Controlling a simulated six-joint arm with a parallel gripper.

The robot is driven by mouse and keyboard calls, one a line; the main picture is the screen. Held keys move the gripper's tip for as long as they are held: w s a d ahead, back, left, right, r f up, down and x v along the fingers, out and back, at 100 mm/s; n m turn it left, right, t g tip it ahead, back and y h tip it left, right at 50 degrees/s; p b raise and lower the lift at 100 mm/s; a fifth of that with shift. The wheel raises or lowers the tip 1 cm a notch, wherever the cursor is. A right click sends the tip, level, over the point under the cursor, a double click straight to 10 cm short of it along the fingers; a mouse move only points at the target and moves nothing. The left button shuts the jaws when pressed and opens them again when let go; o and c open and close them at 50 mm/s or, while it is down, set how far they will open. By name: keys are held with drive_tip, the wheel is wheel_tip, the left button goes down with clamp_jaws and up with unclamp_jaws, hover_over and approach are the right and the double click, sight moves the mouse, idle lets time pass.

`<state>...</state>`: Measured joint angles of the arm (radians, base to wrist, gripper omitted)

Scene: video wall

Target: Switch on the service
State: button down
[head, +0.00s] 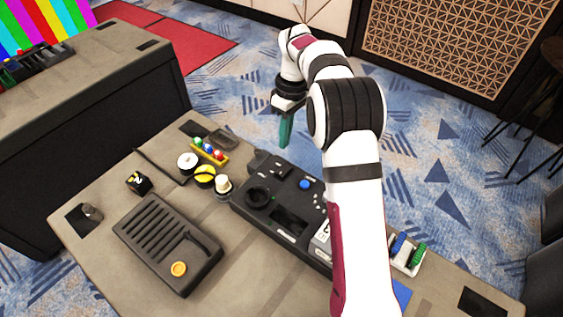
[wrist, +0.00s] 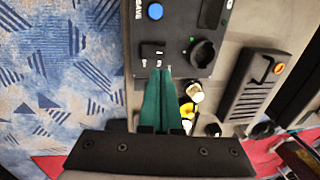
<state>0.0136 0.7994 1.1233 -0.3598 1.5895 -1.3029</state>
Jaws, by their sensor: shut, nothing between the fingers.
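A black control panel (head: 283,218) lies on the table, partly hidden by my arm. In the wrist view, a raised black rocker-like switch (wrist: 152,50) sits near the panel's edge with small white marks beside it; its position I cannot tell. A round blue button (wrist: 155,11) is beyond it, with white lettering beside it. A black dial (wrist: 203,53) is to the switch's right. My gripper (wrist: 161,73) is shut and empty, its green fingertips close to the switch in that view; contact cannot be told. In the head view my gripper (head: 285,143) is at the panel's far side.
A black slatted box with a yellow button (head: 179,268) stands left of the panel. Between them are a cream knob (head: 223,183), a yellow-black knob (head: 204,174) and a rack of coloured balls (head: 209,151). A holder with blue and green pieces (head: 409,252) is right of my arm.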

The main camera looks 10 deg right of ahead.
sight(280, 173)
drive_tip(key=f, duration=0.6)
drive_tip(key=s+a+f, duration=0.1)
drive_tip(key=f, duration=0.2)
drive_tip(key=shift+f, duration=0.1)
drive_tip(key=shift+s+a+f, duration=0.1)
drive_tip(key=shift+f, duration=0.15)
drive_tip(key=shift+w+d+r, duration=0.15)
drive_tip(key=shift+w+d, duration=0.45)
drive_tip(key=shift+r, duration=0.1)
